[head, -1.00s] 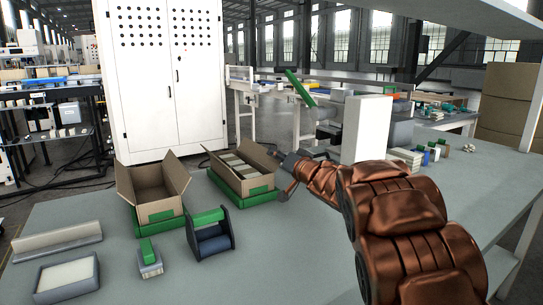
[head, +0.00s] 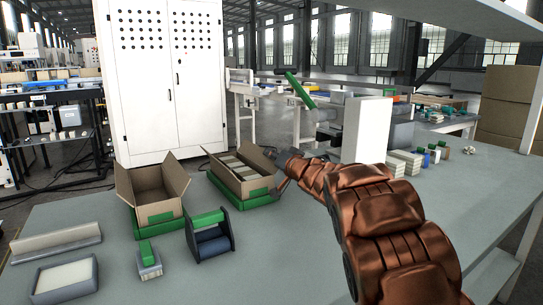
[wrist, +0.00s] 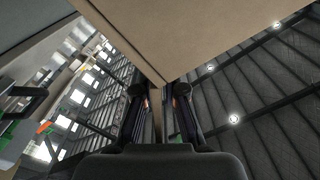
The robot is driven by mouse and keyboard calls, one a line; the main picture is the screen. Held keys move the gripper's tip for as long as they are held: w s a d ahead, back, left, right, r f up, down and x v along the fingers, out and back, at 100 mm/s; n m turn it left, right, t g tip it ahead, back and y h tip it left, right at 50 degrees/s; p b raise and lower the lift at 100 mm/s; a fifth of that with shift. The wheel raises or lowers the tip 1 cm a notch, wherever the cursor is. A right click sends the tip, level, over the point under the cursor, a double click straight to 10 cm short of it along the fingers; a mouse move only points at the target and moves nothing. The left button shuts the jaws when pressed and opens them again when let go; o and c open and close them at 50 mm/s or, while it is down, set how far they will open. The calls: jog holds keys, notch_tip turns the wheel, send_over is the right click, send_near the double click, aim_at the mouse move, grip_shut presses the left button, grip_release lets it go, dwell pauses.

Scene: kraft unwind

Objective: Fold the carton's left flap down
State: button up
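A carton (head: 224,174) filled with pale blocks stands open on the table in a green tray (head: 262,199). Its left flap (head: 219,164) stands up, leaning outward; its right flap (head: 258,159) is also raised. My gripper (head: 280,157) is at the carton's right side, by the right flap; its fingers are small and dark there. In the wrist view my gripper (wrist: 158,100) has two fingers apart, with a thin cardboard edge showing between them. A broad cardboard panel (wrist: 170,35) fills the top of that view. Whether the fingers touch the cardboard is unclear.
A second open carton (head: 152,190), empty, stands to the left in a green tray. In front are a tape dispenser (head: 210,236), a green-handled brush (head: 149,260) and a grey tray (head: 65,278). A white upright panel (head: 367,129) stands behind my arm. The table's front middle is clear.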

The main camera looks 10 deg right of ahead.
aim_at(258, 156)
grip_shut()
jog(key=shift+a+r+n, duration=0.1)
jog(key=shift+n, duration=0.2)
jog(key=n+p, duration=0.1)
jog(key=a+n+p, duration=0.1)
jog(key=shift+s+r+n, duration=0.15)
jog(key=shift+r+n, duration=0.15)
jog(key=n, duration=0.1)
jog(key=a+n, duration=0.1)
jog(key=n, duration=0.1)
jog(key=shift+s+a+r+n, duration=0.1)
jog(key=shift+s+a+n, duration=0.1)
jog(key=shift+s+n, duration=0.1)
jog(key=shift+s+a+f+n+b, duration=0.25)
jog(key=shift+a+n+b, duration=0.3)
jog(key=shift+n, duration=1.2)
jog(key=shift+s+a+f+n+b, duration=0.1)
jog(key=shift+a+f+n+b, duration=0.35)
jog(key=shift+n, duration=1.25)
jog(key=shift+s+a+f+n+b, duration=0.2)
jog(key=shift+a+n+b, duration=0.45)
jog(key=shift+n, duration=1.1)
jog(key=shift+a, duration=0.15)
